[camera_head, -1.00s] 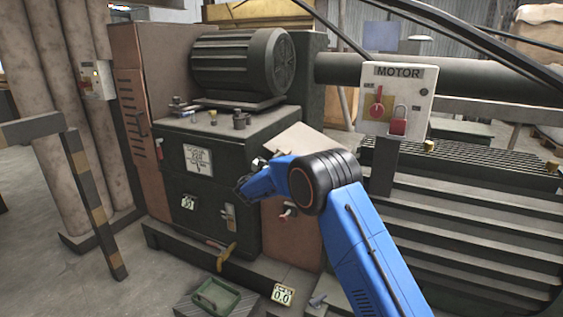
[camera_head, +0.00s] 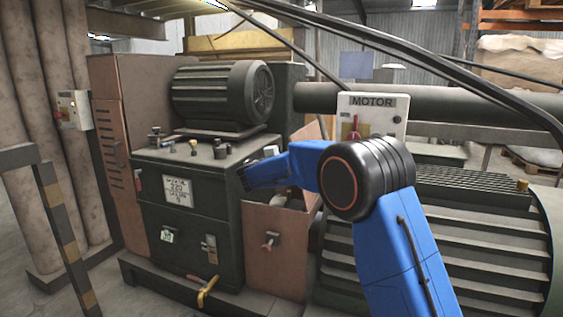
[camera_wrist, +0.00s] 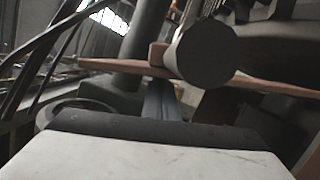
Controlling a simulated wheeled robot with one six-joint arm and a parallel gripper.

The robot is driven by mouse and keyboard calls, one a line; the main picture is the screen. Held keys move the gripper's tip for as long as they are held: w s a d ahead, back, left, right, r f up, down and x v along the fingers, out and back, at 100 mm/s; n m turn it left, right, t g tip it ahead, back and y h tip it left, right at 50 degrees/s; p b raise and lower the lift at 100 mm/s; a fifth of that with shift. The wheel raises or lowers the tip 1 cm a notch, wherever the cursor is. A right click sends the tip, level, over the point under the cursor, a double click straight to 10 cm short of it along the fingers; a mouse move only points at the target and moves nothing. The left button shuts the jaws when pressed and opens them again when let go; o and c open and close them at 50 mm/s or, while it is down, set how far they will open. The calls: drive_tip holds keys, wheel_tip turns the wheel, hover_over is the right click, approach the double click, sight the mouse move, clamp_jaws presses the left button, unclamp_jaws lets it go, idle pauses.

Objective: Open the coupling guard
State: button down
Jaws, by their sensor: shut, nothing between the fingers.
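The coupling guard is the brown box (camera_head: 262,248) between the dark green cabinet and the ribbed motor housing. Its lid (camera_head: 312,134) stands raised at the back, and the dark inside of the box shows behind the front wall. A small red-tipped handle (camera_head: 269,241) sits on that front wall. My gripper (camera_head: 244,180) is shut and empty, above the left front of the box beside the cabinet top. My blue arm hides part of the opening. In the wrist view a reddish-brown edge (camera_wrist: 115,66) crosses behind a dark round part; I cannot tell whether it is the lid.
The green cabinet (camera_head: 187,252) with small fittings on top stands left of the guard. A dark ribbed motor (camera_head: 222,92) sits above it. A white MOTOR switch box (camera_head: 386,108) stands behind my arm. A striped post (camera_head: 65,235) is at the left.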

drive_tip(key=s+d+r+m+g, duration=0.1)
drive_tip(key=s+d+m, duration=0.2)
drive_tip(key=d, duration=0.6)
drive_tip(key=shift+s+r+m+y, duration=0.2)
drive_tip(key=shift+r+m+y, duration=0.1)
drive_tip(key=shift+m, duration=0.6)
